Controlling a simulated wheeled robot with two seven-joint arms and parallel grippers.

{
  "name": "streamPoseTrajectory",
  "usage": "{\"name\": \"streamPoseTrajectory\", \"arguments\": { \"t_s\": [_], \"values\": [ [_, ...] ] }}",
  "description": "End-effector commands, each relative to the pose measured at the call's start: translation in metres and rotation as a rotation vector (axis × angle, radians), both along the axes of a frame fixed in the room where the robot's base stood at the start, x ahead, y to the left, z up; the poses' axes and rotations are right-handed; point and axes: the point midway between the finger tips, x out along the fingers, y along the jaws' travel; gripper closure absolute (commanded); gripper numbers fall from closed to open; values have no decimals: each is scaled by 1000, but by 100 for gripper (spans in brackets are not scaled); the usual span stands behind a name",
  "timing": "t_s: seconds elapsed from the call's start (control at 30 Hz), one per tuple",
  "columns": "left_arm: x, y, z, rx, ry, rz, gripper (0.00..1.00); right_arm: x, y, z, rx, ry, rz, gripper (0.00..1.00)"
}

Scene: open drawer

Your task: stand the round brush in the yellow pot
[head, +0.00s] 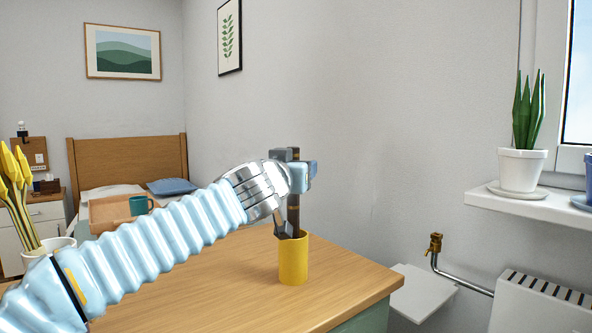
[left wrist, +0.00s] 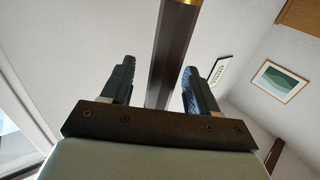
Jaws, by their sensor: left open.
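The yellow pot (head: 293,262) stands upright on the wooden table near its right corner. The round brush (head: 293,216), with a dark brown shaft, rises upright from the pot's mouth; its lower end is hidden inside. In the left wrist view the brush shaft (left wrist: 174,52) runs between the fingers, with a gold band at the top of the picture. My left gripper (head: 297,176) is above the pot, around the brush. Its fingers (left wrist: 158,82) are open, with a visible gap on each side of the shaft. My right gripper is not in view.
The wooden table (head: 225,296) is bare around the pot. A white pot with yellow tulips (head: 62,243) stands at the left. A radiator (head: 540,305) and a sill with a potted plant (head: 521,170) are at the right. A bed (head: 125,160) is behind.

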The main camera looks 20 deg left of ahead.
Motion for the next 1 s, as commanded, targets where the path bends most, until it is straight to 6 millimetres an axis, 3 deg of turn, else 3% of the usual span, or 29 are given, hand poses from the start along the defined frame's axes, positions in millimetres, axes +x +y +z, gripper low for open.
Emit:
{"name": "streamPoseTrajectory", "arguments": {
  "t_s": [0.3,0.5,0.7,1.0],
  "values": [
    [-77,3,-3,-1,-4,0,40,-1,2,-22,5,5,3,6],
    [-113,4,-1,0,-2,0,40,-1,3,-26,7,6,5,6],
    [-125,5,-1,-1,0,1,40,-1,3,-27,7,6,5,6],
    [-126,5,-1,0,0,1,40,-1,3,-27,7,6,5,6]
  ]
}}
